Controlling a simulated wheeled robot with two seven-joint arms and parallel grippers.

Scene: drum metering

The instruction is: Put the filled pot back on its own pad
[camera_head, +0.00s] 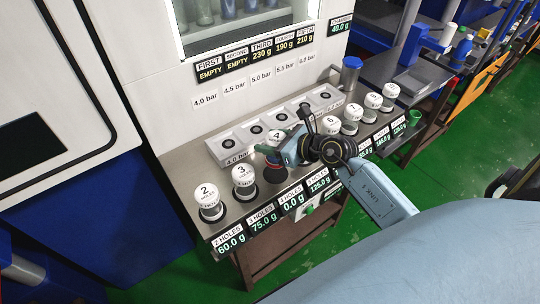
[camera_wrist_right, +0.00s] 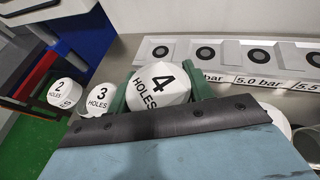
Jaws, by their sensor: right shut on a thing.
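The pot with the white "4 HOLES" lid (camera_head: 277,135) is between the fingers of my right gripper (camera_head: 286,152). In the right wrist view its lid (camera_wrist_right: 160,86) sits between two green fingers, and its body is hidden. In the head view it is beside the tray with round sockets, behind the row of pads. A dark round pad (camera_head: 274,175) is bare, between the 3-hole pot (camera_head: 243,175) and my right arm; the display (camera_head: 292,202) below it reads 0.0 g. My left gripper is not in view.
The 2-hole pot (camera_head: 208,197) stands at the left end of the bench. The 6-hole pot (camera_head: 330,124) and several others stand right of my gripper. A grey socket tray (camera_head: 235,146) lies along the back. My right arm hides part of the row.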

